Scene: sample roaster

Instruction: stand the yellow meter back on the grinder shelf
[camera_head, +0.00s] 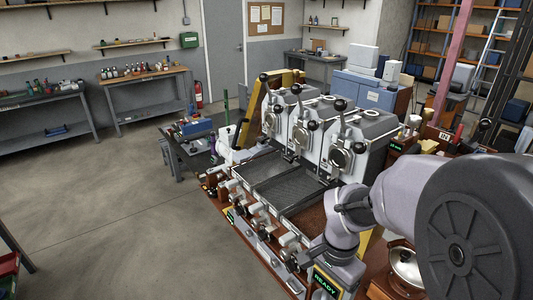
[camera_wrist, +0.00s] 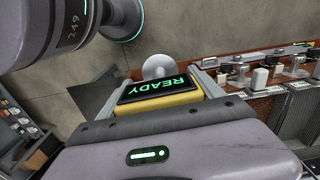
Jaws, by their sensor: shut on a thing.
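The yellow meter (camera_wrist: 165,97) is between the two fingers of my gripper (camera_wrist: 163,82) in the wrist view. Its dark display reads READY in green and appears upside down there. In the head view the meter (camera_head: 326,284) shows at the bottom edge, below my wrist, with READY on its face. My gripper is shut on it; in the head view its fingers are mostly hidden by my wrist. A round pale disc (camera_wrist: 158,66) shows just beyond the meter; I cannot tell what it belongs to. I cannot make out the grinder shelf with certainty.
The sample roaster (camera_head: 302,132), with several barrels and levers, stands left of my arm on a red-brown bench. A dark tray (camera_head: 287,183) lies in front of it. A round metal pan (camera_head: 405,265) is right of my wrist. The floor (camera_head: 110,210) at left is clear.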

